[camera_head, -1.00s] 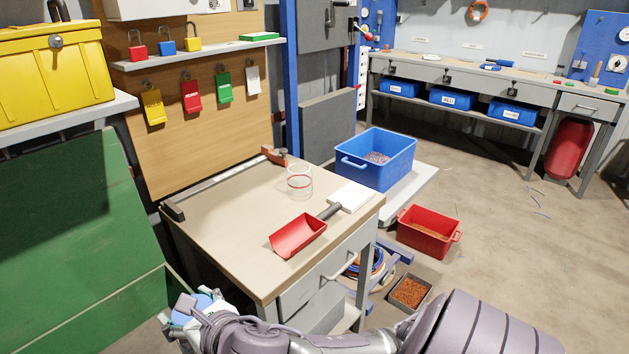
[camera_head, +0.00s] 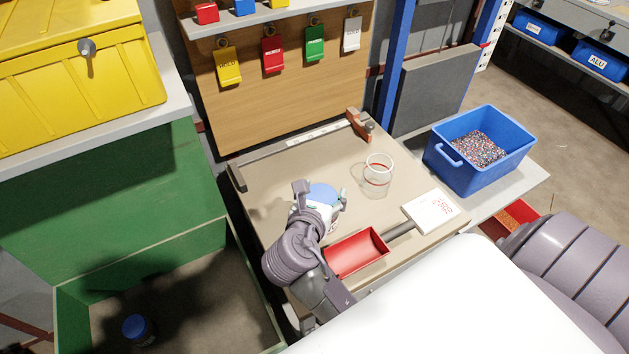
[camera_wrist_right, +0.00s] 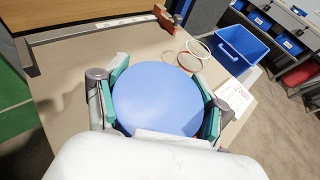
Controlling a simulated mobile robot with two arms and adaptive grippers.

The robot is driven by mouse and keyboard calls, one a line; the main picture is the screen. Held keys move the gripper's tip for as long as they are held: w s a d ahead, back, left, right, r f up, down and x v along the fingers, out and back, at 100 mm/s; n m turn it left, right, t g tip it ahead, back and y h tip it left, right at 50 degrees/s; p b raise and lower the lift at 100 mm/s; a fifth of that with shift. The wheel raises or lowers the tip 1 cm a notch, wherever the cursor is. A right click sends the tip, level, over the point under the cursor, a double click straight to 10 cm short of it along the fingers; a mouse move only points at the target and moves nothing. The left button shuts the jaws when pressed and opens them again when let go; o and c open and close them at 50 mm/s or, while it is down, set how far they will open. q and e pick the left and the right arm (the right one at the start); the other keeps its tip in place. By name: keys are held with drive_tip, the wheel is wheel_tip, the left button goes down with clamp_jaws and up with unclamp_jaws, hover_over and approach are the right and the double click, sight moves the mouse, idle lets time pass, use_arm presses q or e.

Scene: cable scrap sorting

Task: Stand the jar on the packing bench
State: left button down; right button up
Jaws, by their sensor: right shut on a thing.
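The jar with a blue lid (camera_head: 322,194) is in my right gripper (camera_head: 320,203), over the left front part of the wooden bench top (camera_head: 275,180). In the right wrist view the round blue lid (camera_wrist_right: 158,98) fills the space between the two green-padded fingers, which press on its sides. The lid hides most of the jar's body, so I cannot tell whether its base touches the bench. My left gripper is not in view.
A clear open glass with a red band (camera_head: 377,177) stands on the bench right of the jar. A red scoop (camera_head: 357,254), a white card (camera_head: 431,212) and a red-brown tool (camera_head: 360,125) lie around. A blue crate (camera_head: 440,172) stands right; another blue-lidded container (camera_head: 137,329) is in the green bin.

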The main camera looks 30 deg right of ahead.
drive_tip(key=shift+w+a+f+b, duration=0.1)
drive_tip(key=shift+w+f+b, duration=0.05)
drive_tip(key=shift+w+f, duration=1.1)
drive_tip(key=shift+w+a+f+b, duration=0.1)
drive_tip(key=shift+w+f+b, duration=0.05)
drive_tip(key=shift+w+f, duration=1.05)
drive_tip(key=shift+w+f+b, duration=0.15)
drive_tip(key=shift+w+f, duration=0.7)
drive_tip(key=shift+f, duration=0.7)
drive_tip(key=shift+f, duration=0.1)
drive_tip(key=o, duration=1.3)
drive_tip(key=shift+c, duration=0.2)
